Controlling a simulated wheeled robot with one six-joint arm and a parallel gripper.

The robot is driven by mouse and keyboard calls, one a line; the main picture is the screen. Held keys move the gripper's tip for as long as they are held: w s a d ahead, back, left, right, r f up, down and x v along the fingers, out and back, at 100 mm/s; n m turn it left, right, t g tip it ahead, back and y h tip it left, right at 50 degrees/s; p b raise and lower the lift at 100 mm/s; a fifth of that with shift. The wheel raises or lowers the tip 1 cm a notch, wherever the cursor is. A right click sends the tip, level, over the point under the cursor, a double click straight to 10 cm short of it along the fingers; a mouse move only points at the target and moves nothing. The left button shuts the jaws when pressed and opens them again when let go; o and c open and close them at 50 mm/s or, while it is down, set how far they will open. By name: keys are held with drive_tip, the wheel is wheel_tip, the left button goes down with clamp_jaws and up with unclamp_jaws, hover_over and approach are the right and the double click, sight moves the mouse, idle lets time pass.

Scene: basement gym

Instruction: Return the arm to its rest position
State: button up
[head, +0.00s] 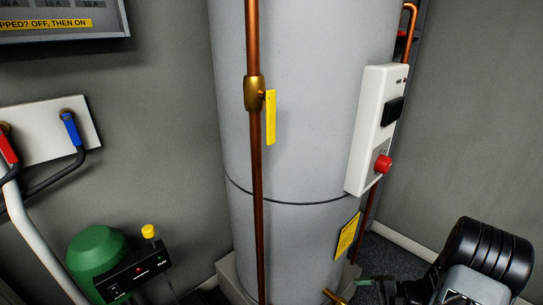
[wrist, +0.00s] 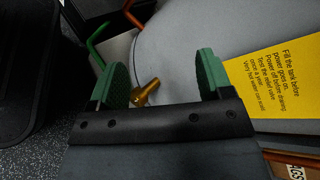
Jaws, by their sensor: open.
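My gripper (wrist: 162,78) is open in the wrist view, its two green pads apart with nothing held between them. A brass tap (wrist: 146,92) at the foot of the grey tank (wrist: 185,35) shows in the gap between the pads. I cannot tell whether the pads touch it. In the head view my black arm is at the bottom right, low beside the tank. A small green part of my gripper (head: 363,282) shows just right of the brass tap (head: 335,298). The rest of my gripper is cut off or hidden there.
The tank (head: 300,120) carries a copper pipe with a yellow lever (head: 270,117), a white control box (head: 377,130) with a red knob, and a yellow label (head: 347,237). A green machine (head: 97,247) stands at left. Speckled floor (head: 385,262) shows between tank and right wall.

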drive_tip(key=s+a+r+n+h+p, duration=0.2)
drive_tip(key=r+p, duration=0.5)
drive_tip(key=r, duration=0.7)
drive_tip(key=s+a+r+n+h+p, duration=0.3)
drive_tip(key=a+r+n+h+p, duration=0.2)
drive_tip(key=r, duration=0.9)
drive_tip(key=s+a+r+n+h+p, duration=0.3)
drive_tip(key=r+h+p, duration=0.3)
drive_tip(key=r, duration=0.8)
drive_tip(key=n+p, duration=0.1)
drive_tip(key=p, duration=0.2)
drive_tip(key=shift+a+r, duration=0.25)
drive_tip(key=shift+a, duration=0.15)
drive_tip(key=shift+r+p, duration=0.3)
drive_tip(key=shift+c, duration=0.4)
